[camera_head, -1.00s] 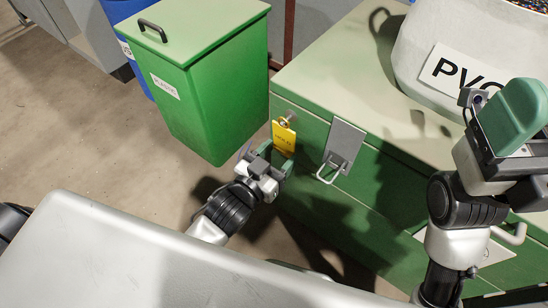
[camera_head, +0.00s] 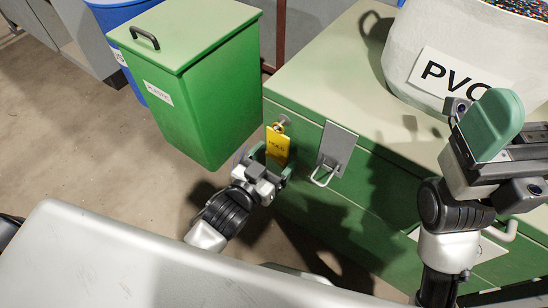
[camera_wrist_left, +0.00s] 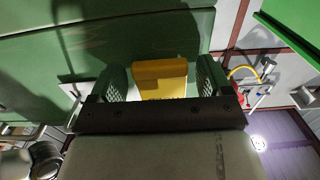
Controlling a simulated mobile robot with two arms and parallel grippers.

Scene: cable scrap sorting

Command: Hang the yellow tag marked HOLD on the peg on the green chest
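The yellow tag (camera_head: 277,146) marked HOLD hangs upright against the front of the green chest (camera_head: 330,75), near its left corner. Its top is at the peg (camera_head: 284,120), and its loop appears to be around the peg. My left gripper (camera_head: 270,167) is just below and around the lower part of the tag. In the left wrist view the tag (camera_wrist_left: 160,78) sits between the two open fingers (camera_wrist_left: 161,82), with a gap on each side. My right gripper (camera_head: 490,130) is raised above the chest at the right; whether it is open is unclear.
A metal hasp (camera_head: 335,150) with a wire loop is on the chest front, right of the tag. A green lidded bin (camera_head: 205,100) stands close on the left. A white PVC sack (camera_head: 420,45) sits on the chest. Open floor lies at left.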

